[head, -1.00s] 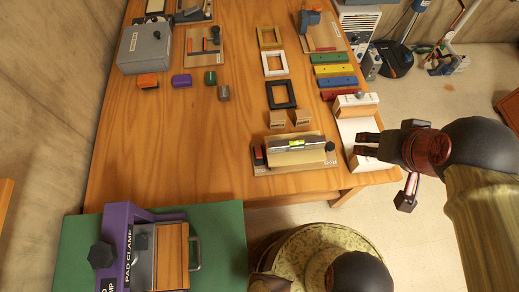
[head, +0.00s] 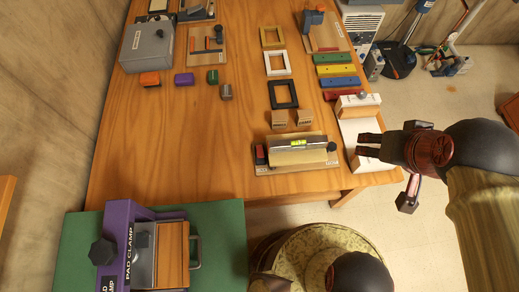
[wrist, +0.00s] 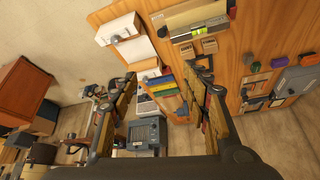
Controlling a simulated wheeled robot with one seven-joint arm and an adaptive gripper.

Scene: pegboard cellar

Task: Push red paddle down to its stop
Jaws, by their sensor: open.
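A small red block (head: 260,154), which looks like the red paddle, sits at the left end of a wooden board carrying a bar with a spirit level (head: 298,143). In the wrist view the red piece (wrist: 233,12) shows beside the level bar (wrist: 213,24) at the top. I cannot tell how far down it is. My gripper (head: 366,144) is open, over the white stand at the table's right edge, to the right of the level board and apart from the red piece. In the wrist view its fingers (wrist: 166,80) are spread with nothing gripped between them.
The white stand (head: 362,158) with a knob is close to my gripper. Coloured bars (head: 336,70), small frames (head: 283,95) and wooden blocks (head: 279,118) lie behind the level board. A purple pad clamp (head: 118,238) stands front left. The table's left middle is clear.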

